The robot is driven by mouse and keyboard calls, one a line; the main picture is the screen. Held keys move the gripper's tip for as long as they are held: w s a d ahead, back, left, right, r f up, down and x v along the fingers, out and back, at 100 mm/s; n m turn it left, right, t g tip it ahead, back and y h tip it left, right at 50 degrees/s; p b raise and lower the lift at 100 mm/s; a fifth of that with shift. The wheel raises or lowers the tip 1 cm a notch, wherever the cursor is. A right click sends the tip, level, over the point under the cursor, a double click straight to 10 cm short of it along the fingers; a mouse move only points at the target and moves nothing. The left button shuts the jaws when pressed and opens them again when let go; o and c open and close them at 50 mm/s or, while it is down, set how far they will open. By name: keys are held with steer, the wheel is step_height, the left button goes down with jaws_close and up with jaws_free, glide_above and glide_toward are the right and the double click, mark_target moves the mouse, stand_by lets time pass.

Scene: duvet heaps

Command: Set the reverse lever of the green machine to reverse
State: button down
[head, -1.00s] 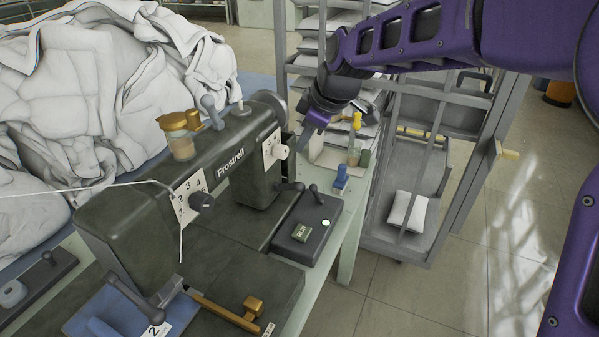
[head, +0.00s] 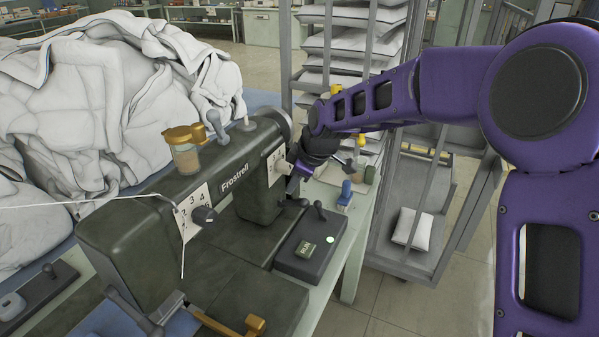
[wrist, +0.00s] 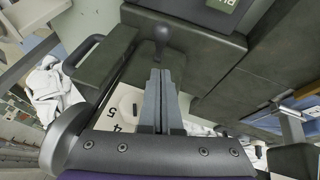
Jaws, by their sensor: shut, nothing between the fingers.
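The dark green machine (head: 150,230), marked Frostrell, stands on the table at left. A dark ball-ended lever sticks out at the foot of its right column; in the wrist view its round knob (wrist: 162,34) lies just beyond my fingertips. No marking on this lever is readable. My gripper (head: 292,186) is beside the column's right end, in front of the numbered white plate (head: 277,163). In the wrist view my gripper (wrist: 160,72) has its two grey fingers together, empty, pointing at the lever. I cannot tell whether they touch the knob.
A grey control box (head: 310,245) with a green light and its own small lever lies right of the machine. A blue-topped item (head: 345,193) stands near the table edge. A wire rack (head: 400,200) is behind. White duvets (head: 100,100) heap at left.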

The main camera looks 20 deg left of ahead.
mark_target(307, 205)
steer(key=shift+w+d+f, duration=0.2)
steer(key=shift+d+f, duration=0.2)
steer(key=shift+f, duration=0.35)
steer(key=shift+w+d+f, duration=0.2)
steer(key=shift+d+f, duration=0.15)
steer(key=shift+f, duration=0.35)
steer(key=shift+d+f+b, duration=0.25)
steer(key=shift+b, duration=0.1)
steer(key=shift+d+f+b, duration=0.5)
steer(key=shift+f, duration=0.2)
steer(key=shift+s+d+f+b, duration=0.1)
steer(key=shift+d+f+b, duration=0.2)
steer(key=shift+f, duration=0.3)
steer(key=shift+d+f+b, duration=0.15)
steer(key=shift+f+b, duration=0.25)
steer(key=shift+f, duration=0.15)
steer(key=shift+r, duration=0.3)
steer(key=shift+r+p, duration=0.7)
steer(key=shift+r, duration=0.05)
steer(key=shift+r, duration=0.1)
